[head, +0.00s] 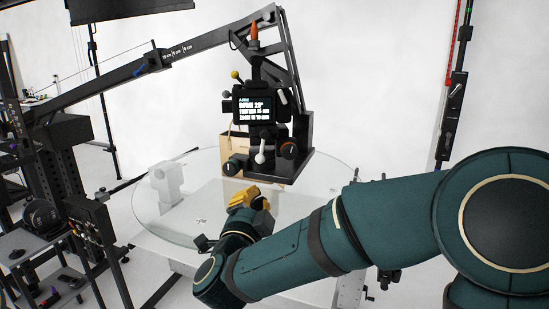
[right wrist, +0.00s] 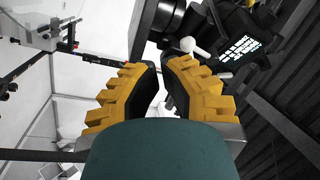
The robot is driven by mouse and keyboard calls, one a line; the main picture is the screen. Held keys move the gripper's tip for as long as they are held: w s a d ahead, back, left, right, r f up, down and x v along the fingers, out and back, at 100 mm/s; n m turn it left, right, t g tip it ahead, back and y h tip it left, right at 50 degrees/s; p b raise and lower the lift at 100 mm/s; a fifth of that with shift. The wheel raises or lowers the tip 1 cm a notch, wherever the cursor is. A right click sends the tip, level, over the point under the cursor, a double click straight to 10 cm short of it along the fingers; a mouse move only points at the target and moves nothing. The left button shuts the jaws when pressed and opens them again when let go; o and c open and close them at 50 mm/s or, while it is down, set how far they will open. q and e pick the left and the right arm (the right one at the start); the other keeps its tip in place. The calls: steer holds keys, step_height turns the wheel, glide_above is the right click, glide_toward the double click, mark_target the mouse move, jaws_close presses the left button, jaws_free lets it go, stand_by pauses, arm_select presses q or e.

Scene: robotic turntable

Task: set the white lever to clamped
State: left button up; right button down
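The white lever (head: 260,152) hangs down on the front of a black control head, below its small display (head: 254,109). In the right wrist view the white lever (right wrist: 188,45) shows its round knob just beyond the tip of the right-hand finger. My right gripper (head: 250,195) with yellow-backed fingers is below the lever in the head view, apart from it. In the right wrist view the gripper (right wrist: 161,68) is open, with an empty gap between the dark finger pads. My left gripper is not in view.
A black boom arm (head: 170,61) runs from the left to the control head. Dark knobs (head: 289,151) flank the lever. A round glass turntable (head: 150,215) lies below, with a white block-like fixture (head: 165,183) on its left. A black stand (head: 451,115) rises at right.

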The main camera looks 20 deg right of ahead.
mark_target(263, 145)
steer(key=r, duration=0.1)
steer(key=s+r+m+h, duration=0.2)
steer(key=r, duration=0.1)
steer(key=shift+d, duration=0.4)
steer(key=p+x, duration=0.1)
steer(key=x, duration=0.9)
steer(key=shift+f, duration=0.25)
steer(key=shift+m, duration=0.3)
steer(key=shift+a+f+m+g, duration=0.1)
steer(key=shift+m+g, duration=0.2)
steer(key=shift+g, duration=0.2)
